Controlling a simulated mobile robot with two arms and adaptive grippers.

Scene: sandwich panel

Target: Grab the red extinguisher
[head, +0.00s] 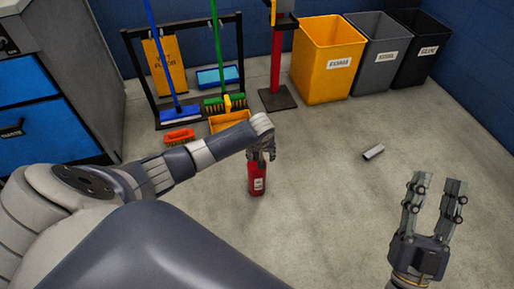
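The red extinguisher (257,180) stands upright on the grey floor near the middle of the head view, with a pale label on its front. My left gripper (262,157) is at the top of the extinguisher, and its fingers and wrist hide the extinguisher's head. The fingers are small and dark here, so I cannot tell whether they are closed on it. My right gripper (433,195) is at the lower right, its two fingers apart and pointing up the picture, with nothing between them.
A cleaning rack with brooms and an orange dustpan (229,121) stands behind. A red brush (179,137) lies left of it. Yellow (325,62), grey and black bins line the back right. A small grey object (373,152) lies on the floor. Blue drawers (35,130) stand left.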

